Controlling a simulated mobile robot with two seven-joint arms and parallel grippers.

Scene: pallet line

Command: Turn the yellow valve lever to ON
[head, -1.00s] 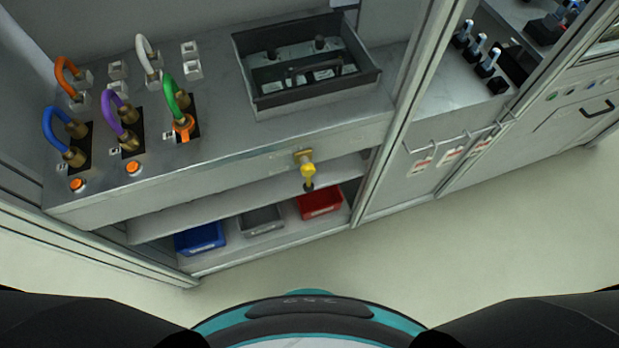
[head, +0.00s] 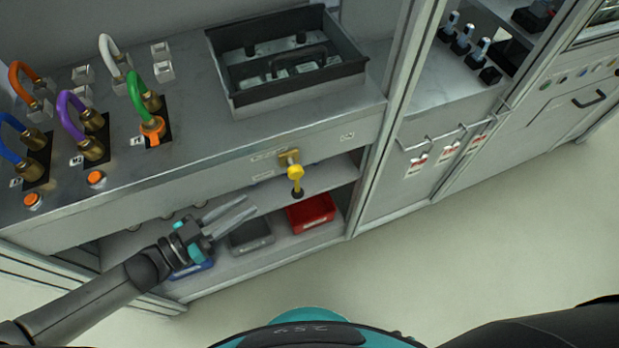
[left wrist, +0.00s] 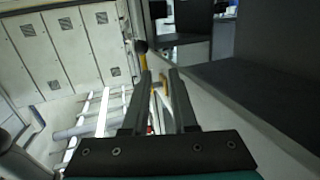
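The yellow valve lever (head: 296,174) is on the front face of the grey bench (head: 215,178), on a brass fitting. It hangs down and ends in a dark tip. Small labels are beside it, too small to read. My left gripper (head: 250,205) is left of the lever and a little lower, in front of the shelf opening. Its fingers are apart and empty, pointing right towards the lever without touching it. The left wrist view shows the two parted fingers (left wrist: 160,72), with yellow parts near their tips that I cannot identify for sure. My right gripper is out of view.
A red bin (head: 311,212), a grey bin (head: 251,237) and a partly hidden blue bin (head: 192,269) are on the lower shelf. A black-rimmed tray (head: 290,95) and coloured hoses stand on the bench. A metal post (head: 386,130) rises right of the lever. The floor in front is clear.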

